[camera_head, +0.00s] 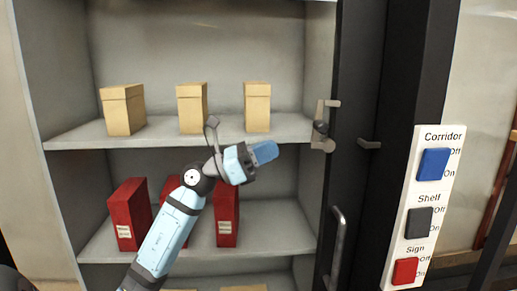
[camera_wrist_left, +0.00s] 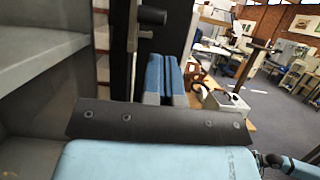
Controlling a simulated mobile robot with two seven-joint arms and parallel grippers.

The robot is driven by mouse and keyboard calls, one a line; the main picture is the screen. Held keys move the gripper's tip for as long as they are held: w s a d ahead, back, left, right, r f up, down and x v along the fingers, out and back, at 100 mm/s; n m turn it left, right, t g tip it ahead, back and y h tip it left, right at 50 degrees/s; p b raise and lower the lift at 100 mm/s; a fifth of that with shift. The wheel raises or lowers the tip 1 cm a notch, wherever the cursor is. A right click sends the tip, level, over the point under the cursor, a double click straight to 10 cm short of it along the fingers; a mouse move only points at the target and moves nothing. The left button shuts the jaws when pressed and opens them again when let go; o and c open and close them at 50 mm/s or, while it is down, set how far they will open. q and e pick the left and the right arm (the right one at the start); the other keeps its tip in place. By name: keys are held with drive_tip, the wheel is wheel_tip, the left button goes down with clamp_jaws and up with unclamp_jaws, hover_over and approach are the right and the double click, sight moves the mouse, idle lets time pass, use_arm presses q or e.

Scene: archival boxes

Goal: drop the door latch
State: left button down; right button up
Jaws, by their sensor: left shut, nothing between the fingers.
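The door latch (camera_head: 322,126) is a grey metal fitting with a dark round part at its middle, on the left edge of the black door in the head view. A short bar at its top points right. A dark knob that seems to belong to the latch (camera_wrist_left: 150,16) shows at the top of the left wrist view. My left gripper (camera_head: 265,152) has blue fingers, shut and empty, left of the latch and a little lower, apart from it in the picture. The fingers (camera_wrist_left: 166,78) also show in the left wrist view. My right gripper is not in view.
A small grey catch (camera_head: 369,144) and a vertical handle (camera_head: 337,245) are on the black door and frame. Tan boxes (camera_head: 191,108) stand on the upper shelf (camera_head: 80,136), red boxes (camera_head: 129,215) below. A switch panel (camera_head: 424,208) is at right.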

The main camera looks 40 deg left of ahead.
sight(317, 129)
use_arm(q)
drive_tip(key=p+x, duration=0.2)
drive_tip(key=x, duration=0.6)
drive_tip(key=shift+r, duration=0.1)
drive_tip(key=shift+w+d, duration=0.3)
drive_tip(key=shift+w, duration=0.05)
drive_tip(key=shift+r+p, duration=0.1)
drive_tip(key=shift+p, duration=0.2)
